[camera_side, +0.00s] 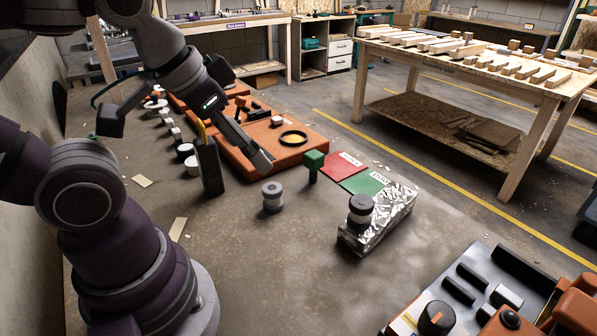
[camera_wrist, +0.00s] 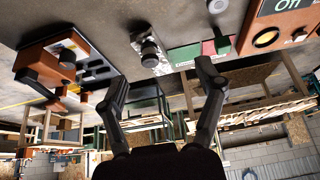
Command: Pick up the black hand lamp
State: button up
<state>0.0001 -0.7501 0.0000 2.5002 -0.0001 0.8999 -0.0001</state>
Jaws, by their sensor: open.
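The black hand lamp appears to be the tall, narrow dark body (camera_side: 210,168) standing upright on the worktop in the side view, with a yellow strip behind its top. I cannot make it out in the wrist view. My gripper (camera_side: 258,156) is open and empty. In the side view its fingers point down and right, above the orange panel and to the right of the lamp's top. The wrist view shows two spread fingers (camera_wrist: 160,70) with nothing held between them. The distance in depth between the fingers and the lamp is hard to tell.
An orange panel (camera_side: 245,160) lies behind the lamp. White cylinders (camera_side: 185,152) line the left. Front-centre worktop is clear.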

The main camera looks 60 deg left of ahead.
jog(key=shift+o, duration=0.6)
